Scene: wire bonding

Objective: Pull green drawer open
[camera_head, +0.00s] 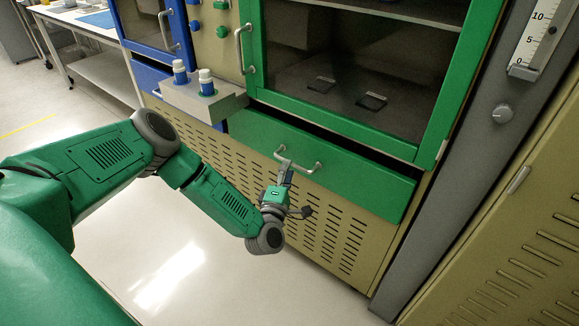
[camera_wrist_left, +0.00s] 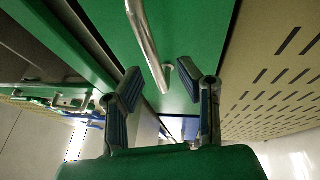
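The green drawer (camera_head: 350,176) is below the glass-fronted green cabinet, and a dark gap shows along its top edge. Its metal bar handle (camera_head: 300,164) is on the front. My left gripper (camera_head: 286,174) is at the left part of this handle. In the left wrist view, the drawer front (camera_wrist_left: 195,35) fills the upper middle. The handle (camera_wrist_left: 146,42) runs down toward the space between the two fingertips of my left gripper (camera_wrist_left: 160,82). The fingers are apart, with clear space on both sides of the bar. My right gripper is out of view.
The green-framed glass door (camera_head: 345,75) with its own handle is above. A grey shelf with two white-capped bottles (camera_head: 206,82) juts out at the upper left. A vented beige panel (camera_head: 330,235) is below the drawer. The floor (camera_head: 180,270) in front is clear.

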